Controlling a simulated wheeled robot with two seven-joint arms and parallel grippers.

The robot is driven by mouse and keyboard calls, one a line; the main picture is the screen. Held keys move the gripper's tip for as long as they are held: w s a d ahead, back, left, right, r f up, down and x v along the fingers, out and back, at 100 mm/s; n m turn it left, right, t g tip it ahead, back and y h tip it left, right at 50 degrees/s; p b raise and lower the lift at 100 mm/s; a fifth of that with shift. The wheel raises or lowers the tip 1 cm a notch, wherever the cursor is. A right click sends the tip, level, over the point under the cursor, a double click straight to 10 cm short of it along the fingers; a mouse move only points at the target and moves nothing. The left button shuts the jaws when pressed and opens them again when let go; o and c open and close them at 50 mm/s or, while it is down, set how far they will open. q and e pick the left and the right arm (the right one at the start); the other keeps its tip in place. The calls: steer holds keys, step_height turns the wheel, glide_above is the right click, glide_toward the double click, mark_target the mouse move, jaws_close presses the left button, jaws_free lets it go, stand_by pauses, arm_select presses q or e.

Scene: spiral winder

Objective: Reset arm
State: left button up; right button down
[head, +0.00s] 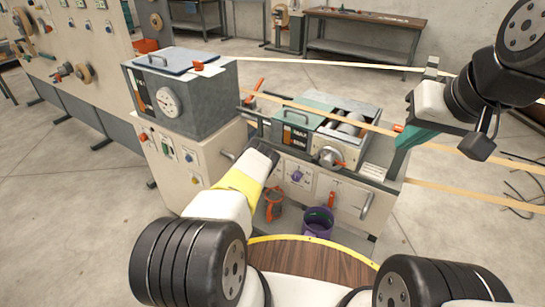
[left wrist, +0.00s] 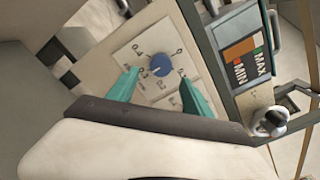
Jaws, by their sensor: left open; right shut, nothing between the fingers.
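My left gripper (left wrist: 159,78) is open, with its two teal fingers apart in the left wrist view. A blue knob (left wrist: 160,64) on a numbered dial panel shows between and just beyond the fingertips; I cannot tell whether they touch it. In the head view my left arm reaches to the machine's front, and its wrist hides the fingers. My right gripper (head: 399,146) is shut and empty, beside the right end of the machine near the tan strips. The spiral winder machine (head: 340,203) stands in front of me, with a roller unit (head: 345,125) on top.
A grey box with a round gauge (head: 168,103) stands on the machine's left cabinet (head: 178,165). Tan strips (head: 330,110) stretch across to the right. A purple bucket (head: 317,224) sits below the machine.

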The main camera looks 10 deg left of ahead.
arm_select(q)
steer(key=shift+s+a, duration=0.2)
steer(key=shift+s, duration=0.4)
